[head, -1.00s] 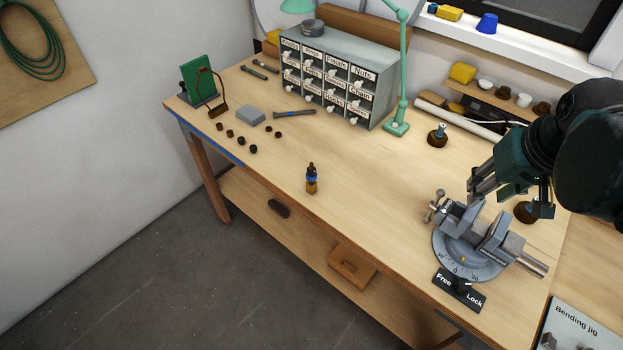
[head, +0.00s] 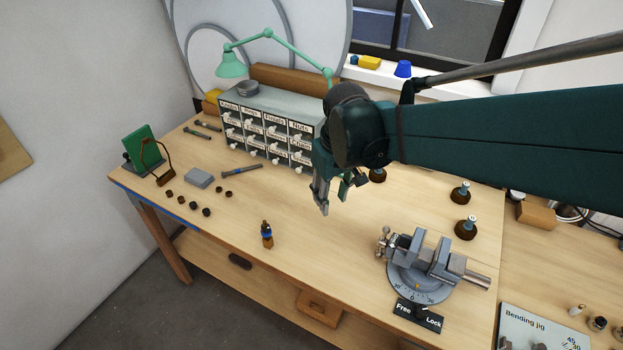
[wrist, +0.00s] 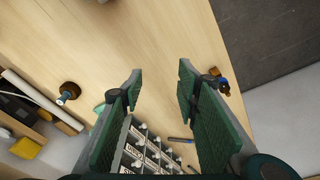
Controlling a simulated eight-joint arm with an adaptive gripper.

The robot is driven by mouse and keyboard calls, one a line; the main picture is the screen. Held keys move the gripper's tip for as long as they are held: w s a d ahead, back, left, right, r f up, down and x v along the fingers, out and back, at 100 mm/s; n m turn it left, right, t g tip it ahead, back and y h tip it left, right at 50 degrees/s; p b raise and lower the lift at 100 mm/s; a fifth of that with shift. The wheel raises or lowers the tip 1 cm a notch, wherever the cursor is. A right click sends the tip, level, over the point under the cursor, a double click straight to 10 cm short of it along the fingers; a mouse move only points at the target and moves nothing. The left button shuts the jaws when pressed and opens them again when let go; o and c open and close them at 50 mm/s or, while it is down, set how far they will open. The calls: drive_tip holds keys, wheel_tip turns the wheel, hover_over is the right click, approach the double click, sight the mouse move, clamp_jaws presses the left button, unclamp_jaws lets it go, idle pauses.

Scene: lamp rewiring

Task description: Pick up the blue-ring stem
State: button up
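The blue-ring stem (head: 267,235) stands upright near the bench's front edge in the head view, brown with a blue band and a dark top. In the wrist view a brown and blue piece that looks like it (wrist: 222,85) shows just outside the right finger. My gripper (head: 325,200) is above the bench, right of the stem and farther back, pointing down and apart from it. In the wrist view my gripper's fingers (wrist: 160,72) are spread with nothing between them.
A vise (head: 425,262) on a round dial stands at right front. Brown-based posts (head: 461,193) stand behind it. A labelled drawer cabinet (head: 265,125) and green lamp (head: 232,65) stand at the back. Small dark pieces (head: 194,208) lie left. Bench around the stem is clear.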

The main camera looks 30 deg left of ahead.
sight(265, 222)
drive_tip(key=s+a+f+n+p, duration=0.1)
drive_tip(key=s+a, duration=0.1)
drive_tip(key=a, duration=0.3)
drive_tip(key=s+a+f+n+g+p, duration=0.1)
drive_tip(key=s+a+f+p, duration=0.1)
drive_tip(key=a, duration=0.4)
drive_tip(key=s+a+f+n+h+p, duration=0.1)
drive_tip(key=s+a+f, duration=0.1)
drive_tip(key=a, duration=0.3)
drive_tip(key=shift+s+a+f+p, duration=0.1)
drive_tip(key=shift+s+a+p, duration=0.1)
drive_tip(key=shift+s, duration=0.25)
drive_tip(key=shift+s+a+f+p, duration=0.1)
drive_tip(key=shift+s+a, duration=0.05)
drive_tip(key=shift+s, duration=0.3)
drive_tip(key=shift+n, duration=0.3)
drive_tip(key=f, duration=0.6)
drive_tip(key=shift+s+a+f, duration=0.15)
drive_tip(key=shift+s+a, duration=0.05)
drive_tip(key=shift+a, duration=0.05)
drive_tip(key=shift+f, duration=0.45)
drive_tip(key=shift+f, duration=0.1)
drive_tip(key=shift+f, duration=1.2)
drive_tip(key=shift+f, duration=0.1)
drive_tip(key=shift+s+f+p, duration=0.15)
drive_tip(key=shift+f+p, duration=0.25)
drive_tip(key=shift+f, duration=2.1)
